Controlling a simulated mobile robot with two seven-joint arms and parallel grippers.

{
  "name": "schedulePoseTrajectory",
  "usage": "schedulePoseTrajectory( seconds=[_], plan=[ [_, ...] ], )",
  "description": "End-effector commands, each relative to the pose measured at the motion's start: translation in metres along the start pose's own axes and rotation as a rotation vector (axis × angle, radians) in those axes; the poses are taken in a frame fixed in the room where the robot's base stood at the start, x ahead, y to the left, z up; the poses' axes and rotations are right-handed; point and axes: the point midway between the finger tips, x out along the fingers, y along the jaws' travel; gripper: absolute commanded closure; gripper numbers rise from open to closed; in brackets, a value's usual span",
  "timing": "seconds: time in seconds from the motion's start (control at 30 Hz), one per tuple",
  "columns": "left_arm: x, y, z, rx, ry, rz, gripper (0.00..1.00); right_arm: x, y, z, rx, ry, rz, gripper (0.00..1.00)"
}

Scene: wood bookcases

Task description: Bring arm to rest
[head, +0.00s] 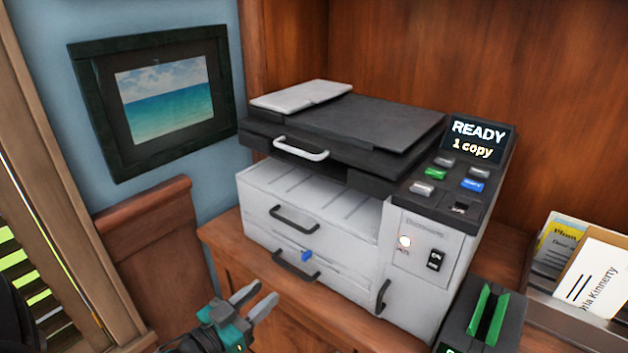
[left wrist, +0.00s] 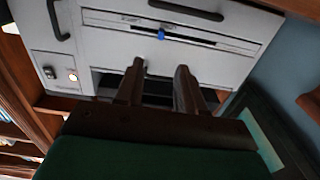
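My left gripper (head: 254,302) is low in the head view, in front of the copier's lower left side. Its two fingers are apart with nothing between them. In the left wrist view the same gripper (left wrist: 158,85) shows its two fingers apart against the copier front. The copier (head: 330,200) stands on a wooden cabinet, its screen reading "READY 1 copy". It also fills the upper part of the left wrist view (left wrist: 200,45). My right gripper is in neither view.
A wooden cabinet top (head: 225,245) lies under the copier. A black device with green strips (head: 487,318) stands at the lower right, beside a card holder (head: 570,325). A framed sea picture (head: 165,100) hangs on the blue wall. Window blinds (head: 25,285) are at the left.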

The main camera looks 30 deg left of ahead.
Motion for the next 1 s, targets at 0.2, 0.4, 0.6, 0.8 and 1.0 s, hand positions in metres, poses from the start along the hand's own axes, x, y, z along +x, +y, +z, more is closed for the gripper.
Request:
schedulePoseTrajectory(
  seconds=[0.2,0.4,0.6,0.8,1.0],
  plan=[
    [0.000,0.003,0.003,-0.001,-0.013,-0.003,0.62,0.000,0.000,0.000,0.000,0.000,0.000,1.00],
    [-0.005,0.055,0.041,0.007,-0.207,-0.015,0.62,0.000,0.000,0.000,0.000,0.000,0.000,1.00],
    [-0.025,0.133,0.080,0.037,-0.475,0.055,0.62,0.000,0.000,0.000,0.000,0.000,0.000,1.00],
    [-0.040,0.172,0.092,0.058,-0.596,0.122,0.62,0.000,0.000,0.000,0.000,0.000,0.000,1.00],
    [-0.041,0.174,0.093,0.061,-0.605,0.127,0.62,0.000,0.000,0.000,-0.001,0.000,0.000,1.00]
  ],
)
